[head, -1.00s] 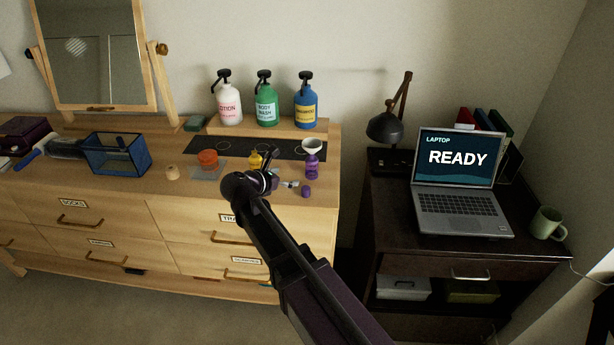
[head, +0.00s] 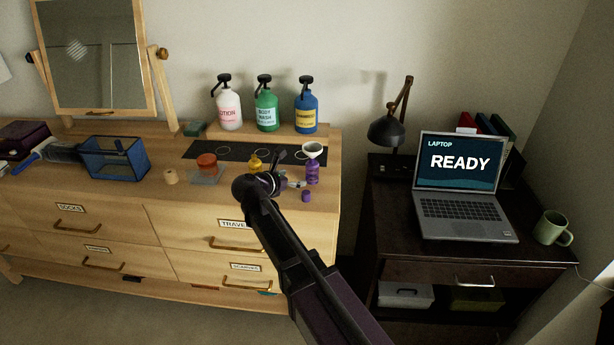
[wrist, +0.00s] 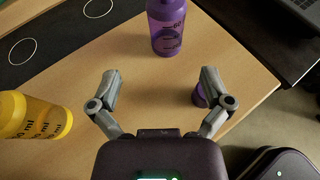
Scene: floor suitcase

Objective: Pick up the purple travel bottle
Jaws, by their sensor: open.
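The purple travel bottle (head: 312,172) stands upright on the dresser top near its right end, with a white funnel (head: 313,150) in its mouth. In the wrist view the bottle (wrist: 166,30) stands ahead of my gripper (wrist: 158,84), beyond the fingertips and roughly centred between them. My gripper is open and empty. In the head view my gripper (head: 288,170) is just left of the bottle, its fingers small and dark. A small purple cap (head: 306,196) lies in front of the bottle. In the wrist view the right finger partly hides the cap (wrist: 199,96).
A yellow travel bottle (head: 255,163) stands left of my gripper. Pump bottles of lotion (head: 229,110), body wash (head: 266,109) and a blue one (head: 306,110) stand behind on a raised shelf.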

